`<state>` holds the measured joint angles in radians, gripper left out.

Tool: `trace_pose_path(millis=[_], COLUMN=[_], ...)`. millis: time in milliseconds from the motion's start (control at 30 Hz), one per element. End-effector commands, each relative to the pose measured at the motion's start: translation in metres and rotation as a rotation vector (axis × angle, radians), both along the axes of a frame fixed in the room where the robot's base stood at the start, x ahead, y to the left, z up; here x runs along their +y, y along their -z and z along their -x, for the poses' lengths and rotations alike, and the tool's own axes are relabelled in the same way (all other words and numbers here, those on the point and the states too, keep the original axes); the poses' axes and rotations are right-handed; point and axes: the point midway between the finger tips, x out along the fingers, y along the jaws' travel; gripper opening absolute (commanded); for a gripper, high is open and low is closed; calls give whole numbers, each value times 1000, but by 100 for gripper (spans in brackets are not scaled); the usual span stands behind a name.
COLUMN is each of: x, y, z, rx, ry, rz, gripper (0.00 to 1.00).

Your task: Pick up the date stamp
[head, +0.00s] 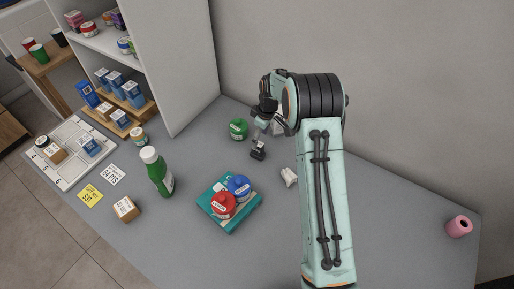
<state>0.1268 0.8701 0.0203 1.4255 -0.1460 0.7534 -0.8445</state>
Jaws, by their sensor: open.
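My gripper (261,138) hangs from the arm's wrist over the back middle of the counter, small and dark, with its jaws open. A dark fingertip shows low on its left side, and the rest is partly hidden by my own arm. I cannot pick out the date stamp with certainty. A small whitish object (289,177) lies on the counter just to the right of and nearer than my gripper, apart from it. It is too small to identify. My arm covers part of the counter to the right.
A green jar (238,129) stands just left of my gripper. Red (223,205) and blue (239,188) jars stand on a teal book (230,228). A green bottle (157,173), a box (126,209) and a numbered tray (66,182) are left. A pink roll (459,226) is far right.

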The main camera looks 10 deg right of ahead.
Motion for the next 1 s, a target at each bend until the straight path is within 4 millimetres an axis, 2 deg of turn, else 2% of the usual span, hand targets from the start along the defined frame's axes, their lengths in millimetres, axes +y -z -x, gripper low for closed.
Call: trace_pose_path(millis=[100, 233, 567, 600, 767, 1000], x=[3, 5, 5, 5, 5, 5], y=[21, 36, 43, 43, 43, 43], z=[-2, -3, -4, -4, -4, -4], rx=[2, 1, 0, 0, 0, 0], ry=[-1, -2, -1, -1, -1, -1], rz=[0, -1, 0, 0, 0, 0], gripper=[55, 55, 55, 49, 0, 0])
